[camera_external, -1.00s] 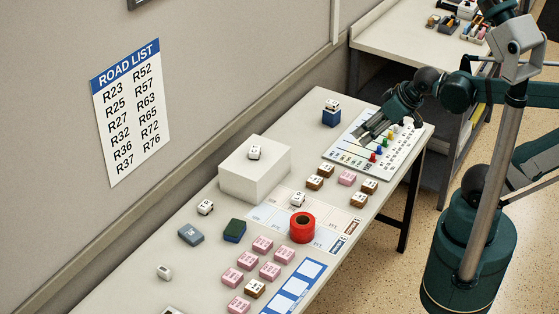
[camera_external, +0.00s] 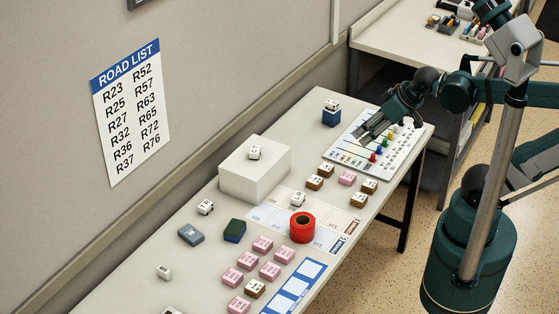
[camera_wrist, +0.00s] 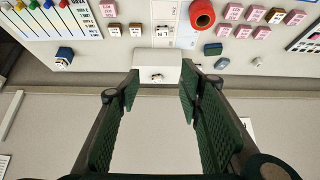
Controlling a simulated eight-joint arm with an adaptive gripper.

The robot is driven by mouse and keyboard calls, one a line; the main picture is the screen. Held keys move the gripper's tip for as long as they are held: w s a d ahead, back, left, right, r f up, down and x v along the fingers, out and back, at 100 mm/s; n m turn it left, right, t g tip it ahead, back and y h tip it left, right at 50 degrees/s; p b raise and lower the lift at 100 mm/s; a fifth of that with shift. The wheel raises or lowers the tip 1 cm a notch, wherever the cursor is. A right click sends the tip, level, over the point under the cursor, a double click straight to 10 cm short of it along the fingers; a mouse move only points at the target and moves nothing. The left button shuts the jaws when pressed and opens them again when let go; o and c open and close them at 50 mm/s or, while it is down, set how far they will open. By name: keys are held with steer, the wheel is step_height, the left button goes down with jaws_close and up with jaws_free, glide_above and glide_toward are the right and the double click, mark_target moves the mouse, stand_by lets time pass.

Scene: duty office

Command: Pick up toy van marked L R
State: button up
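Several small white toy vans stand on the table, and their markings are too small to read, so I cannot tell which is marked L R. One van (camera_external: 254,152) is on top of a white box (camera_external: 255,178). One van (camera_external: 332,105) is on a blue block (camera_external: 331,118). Others are a van (camera_external: 205,207) left of the box, a van (camera_external: 298,199) behind the red roll and a van (camera_external: 164,272) at the near left. My gripper (camera_external: 364,136) is above the board at the table's far end. In the wrist view my gripper (camera_wrist: 160,88) is open and empty.
A red tape roll (camera_external: 302,228), pink blocks (camera_external: 263,245) and brown blocks (camera_external: 314,182) take up the table's right side. A pegged board (camera_external: 352,146) lies under my gripper. A grey-blue block (camera_external: 191,234) and a dark green-blue block (camera_external: 234,231) lie near the wall side.

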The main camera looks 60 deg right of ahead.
steer(key=shift+o, duration=0.5)
steer(key=shift+w, duration=0.1)
steer(key=n+g+b, duration=0.6)
steer(key=n+g, duration=0.1)
steer(key=n, duration=1.2)
glide_above(298, 194)
step_height(298, 194, down, 30)
steer(key=shift+r, duration=0.25)
steer(key=shift+f, duration=0.45)
